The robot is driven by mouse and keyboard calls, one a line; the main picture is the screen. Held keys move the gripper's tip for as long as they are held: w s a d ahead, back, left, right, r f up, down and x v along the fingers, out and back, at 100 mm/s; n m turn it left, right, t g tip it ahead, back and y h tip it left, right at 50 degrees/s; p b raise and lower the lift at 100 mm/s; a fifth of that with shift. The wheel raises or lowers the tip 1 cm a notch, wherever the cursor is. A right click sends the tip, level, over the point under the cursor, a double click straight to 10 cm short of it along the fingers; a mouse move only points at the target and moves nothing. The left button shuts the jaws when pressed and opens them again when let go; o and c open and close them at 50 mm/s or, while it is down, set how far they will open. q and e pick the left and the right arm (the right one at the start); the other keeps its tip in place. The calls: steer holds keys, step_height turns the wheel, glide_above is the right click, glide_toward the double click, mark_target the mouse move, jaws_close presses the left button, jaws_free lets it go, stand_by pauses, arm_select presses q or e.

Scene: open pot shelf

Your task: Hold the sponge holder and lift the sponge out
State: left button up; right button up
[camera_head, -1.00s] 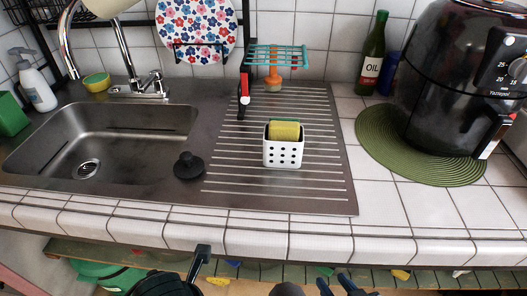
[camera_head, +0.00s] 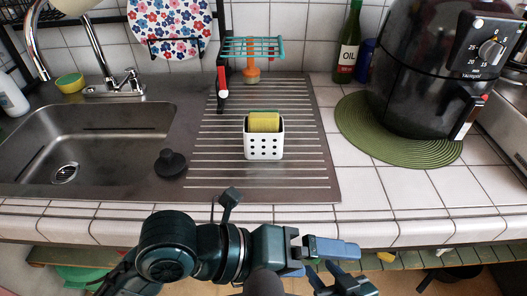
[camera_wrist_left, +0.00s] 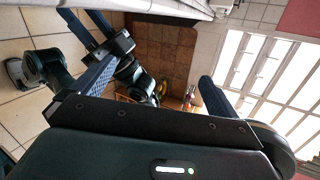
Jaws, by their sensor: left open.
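The white sponge holder (camera_head: 264,147), a small box with round holes, stands upright on the ribbed steel drainboard. A yellow sponge (camera_head: 265,122) with a green back edge sits in it, its top above the rim. My left gripper (camera_head: 312,259) is open and empty, in front of and below the counter edge, pointing right. Its spread fingers also show in the left wrist view (camera_wrist_left: 152,88), with floor beyond. Neither gripper touches the holder.
Left of the holder are a black sink plug (camera_head: 170,162) and the sink (camera_head: 85,150). Behind it are a red-and-black utensil (camera_head: 222,80) and a teal rack (camera_head: 252,47). A green mat (camera_head: 385,140) under an air fryer (camera_head: 425,75) is right. Drainboard in front is clear.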

arm_select(q)
steer(key=w+a+r+n+t+y, duration=0.1)
steer(key=w+r+n+t+y, duration=0.2)
steer(key=w+r+n+t, duration=0.5)
steer(key=w+a+r+n+t+y, duration=0.15)
steer(key=w+r+n+t, duration=0.4)
steer(key=r+n, duration=0.55)
steer(key=m+g+y, duration=0.2)
steer(key=m+y, duration=0.6)
steer(key=m, duration=1)
glide_toward(264, 125)
step_height(264, 125, down, 3)
steer(key=w, duration=0.2)
steer(key=shift+t, duration=0.25)
steer(key=x, duration=1.1)
steer(key=shift+w+r, duration=0.1)
steer(key=shift+w, duration=0.1)
steer(key=shift+c, duration=0.6)
steer(key=c, duration=1)
steer(key=shift+o, duration=0.2)
